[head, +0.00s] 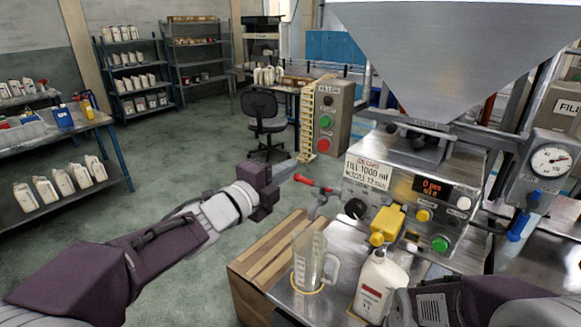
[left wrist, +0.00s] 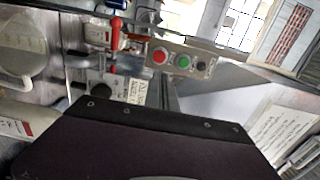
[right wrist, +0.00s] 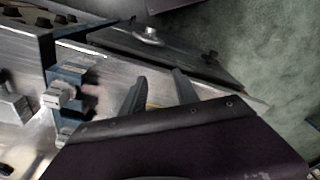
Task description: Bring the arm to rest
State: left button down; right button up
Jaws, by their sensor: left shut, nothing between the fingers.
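My left arm reaches in from the left in the head view. Its gripper (head: 282,170) is shut and empty, held in the air left of the red-handled valve (head: 312,184). In the left wrist view only its dark housing shows, and the fingers are hidden. My right arm shows at the bottom right of the head view, with its fingers out of that view. In the right wrist view the right gripper (right wrist: 160,92) has its two fingers apart with nothing seen between them, over a metal surface.
A clear measuring jug (head: 308,262) and a white bottle (head: 378,287) stand on the metal bench before the filling machine (head: 425,190). A wooden crate (head: 262,255) is left of them. A control box (head: 326,120) and chair (head: 264,122) stand behind. Open floor lies left.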

pick_arm(q)
jog(key=s+a+f+n+g+y+p, duration=0.2)
jog(key=a+f+n+y, duration=0.3)
jog(key=f, duration=0.4)
jog(key=s+a+f+n+g+y+p, duration=0.1)
jog(key=a+f+n+g+y+p, duration=0.15)
jog(key=a+f+n, duration=0.55)
jog(key=s+f+n+g+y, duration=0.1)
jog(key=s+f+n+g, duration=0.3)
jog(key=s, duration=0.5)
jog(key=s+a+f+n+g, duration=0.1)
jog(key=s+f+n+g, duration=0.4)
jog(key=s+f+n, duration=0.2)
jog(key=s+f+b, duration=0.1)
jog(key=s+f, duration=0.1)
jog(key=s, duration=0.1)
jog(key=shift+s+f+n+y, duration=0.3)
jog(key=shift+f+n+y, duration=0.05)
jog(key=shift+n, duration=0.05)
